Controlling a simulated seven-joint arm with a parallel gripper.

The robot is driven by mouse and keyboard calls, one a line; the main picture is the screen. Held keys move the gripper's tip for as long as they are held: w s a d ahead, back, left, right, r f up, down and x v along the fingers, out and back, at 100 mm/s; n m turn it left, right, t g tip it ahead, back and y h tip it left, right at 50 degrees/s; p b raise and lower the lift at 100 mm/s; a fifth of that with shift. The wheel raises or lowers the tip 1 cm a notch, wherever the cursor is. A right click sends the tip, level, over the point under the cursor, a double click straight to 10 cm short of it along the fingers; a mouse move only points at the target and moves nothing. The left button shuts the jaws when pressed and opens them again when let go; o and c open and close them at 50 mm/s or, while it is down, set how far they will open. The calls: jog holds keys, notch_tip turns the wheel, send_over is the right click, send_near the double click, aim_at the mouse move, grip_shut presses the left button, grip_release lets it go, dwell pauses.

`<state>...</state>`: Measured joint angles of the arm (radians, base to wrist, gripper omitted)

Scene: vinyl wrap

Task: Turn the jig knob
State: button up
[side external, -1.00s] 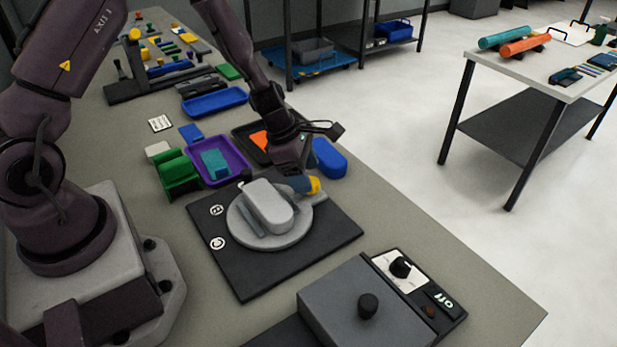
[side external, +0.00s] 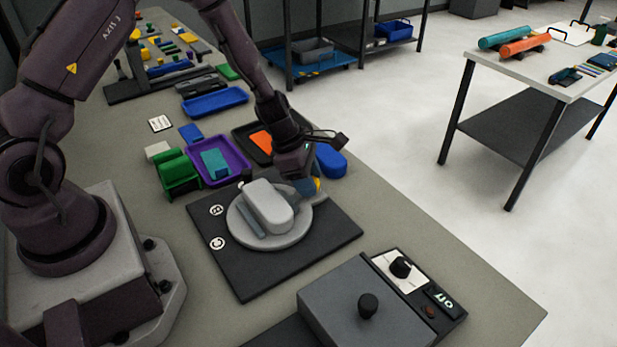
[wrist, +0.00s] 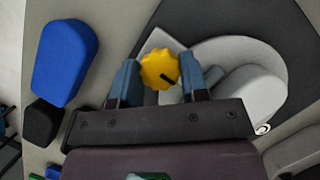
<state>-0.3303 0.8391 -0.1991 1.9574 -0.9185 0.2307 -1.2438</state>
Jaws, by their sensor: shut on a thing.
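The jig knob is a yellow scalloped knob (wrist: 159,70) with a dark pointer line. In the side external view only a sliver of the knob (side external: 317,185) shows beside my gripper. My gripper (side external: 306,187) is low over the far right edge of the jig. In the wrist view my gripper (wrist: 162,78) has its two blue fingers on either side of the knob, shut on it. The jig is a round light grey plate (side external: 297,232) on a black base (side external: 333,238), with a light grey rounded block (side external: 268,204) on top.
A blue rounded block (side external: 329,160) lies just behind my gripper. A purple tray (side external: 239,172), a green holder (side external: 178,173) and a dark tray (side external: 243,134) stand farther back. A grey box (side external: 340,300) with a black knob and an "off" panel stands at the front.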

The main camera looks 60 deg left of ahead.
jog(key=m+g, duration=0.1)
jog(key=m, duration=0.1)
jog(key=m+g, duration=0.1)
jog(key=m, duration=0.2)
jog(key=shift+m+h, duration=0.3)
jog(key=shift+h, duration=0.1)
jog(key=m+g, duration=0.2)
jog(key=m, duration=0.4)
jog(key=shift+w, duration=0.1)
jog(key=m+g, duration=0.1)
jog(key=m, duration=0.2)
jog(key=m+g, duration=0.1)
jog(key=m, duration=0.1)
jog(key=shift+w+m+y, duration=0.1)
jog(key=shift+m+y, duration=0.3)
jog(key=m+y, duration=0.1)
jog(key=m, duration=0.1)
jog(key=m+g, duration=0.1)
jog(key=m, duration=0.2)
jog(key=shift+g+y, duration=0.3)
jog(key=shift+y, duration=0.1)
jog(key=shift+m, duration=0.3)
jog(key=o, duration=0.9)
jog(key=shift+o, duration=0.2)
jog(key=shift+w+r, duration=0.1)
